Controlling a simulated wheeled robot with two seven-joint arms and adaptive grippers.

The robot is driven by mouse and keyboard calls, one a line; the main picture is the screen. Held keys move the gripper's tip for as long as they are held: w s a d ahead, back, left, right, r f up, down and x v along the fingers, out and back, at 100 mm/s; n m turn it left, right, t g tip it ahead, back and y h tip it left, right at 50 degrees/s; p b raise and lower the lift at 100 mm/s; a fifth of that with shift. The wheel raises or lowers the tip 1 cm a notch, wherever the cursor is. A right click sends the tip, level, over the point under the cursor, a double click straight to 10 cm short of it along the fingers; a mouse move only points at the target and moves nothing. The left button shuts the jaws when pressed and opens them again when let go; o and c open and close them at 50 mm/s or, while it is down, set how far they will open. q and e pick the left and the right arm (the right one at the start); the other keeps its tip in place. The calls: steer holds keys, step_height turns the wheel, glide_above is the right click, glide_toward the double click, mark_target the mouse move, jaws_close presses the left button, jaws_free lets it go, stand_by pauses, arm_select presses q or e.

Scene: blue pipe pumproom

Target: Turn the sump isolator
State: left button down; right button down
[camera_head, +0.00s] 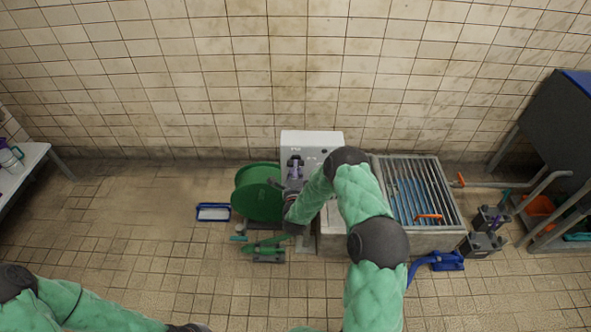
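A pale grey box (325,139), which looks like the isolator's housing, stands by the wall in the middle of the camera_head view. My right forearm hides the lower right of the box. My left arm lies along the bottom left, and its gripper is not clearly visible.
A green reel (258,192) stands close to the left of my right gripper, with a green tool (264,247) on the floor before it. A grated sump (412,190) lies to the right. The left floor is mostly clear.

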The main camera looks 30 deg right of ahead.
steer(key=shift+f, duration=0.1)
stand_by(0.3)
steer(key=n+b, duration=0.2)
steer(key=n, duration=0.4)
steer(key=n+b, duration=0.1)
steer(key=n, duration=0.5)
steer(key=n+b, duration=0.2)
steer(key=n, duration=0.3)
steer(key=shift+s+d+r+n+b, duration=0.1)
steer(key=shift+d+r+n+b, duration=0.05)
steer(key=shift+r+n+b, duration=0.2)
steer(key=shift+f+n, duration=0.1)
steer(key=shift+n, duration=0.15)
steer(key=c, duration=1.1)
jaws_free()
steer(key=shift+c, duration=0.2)
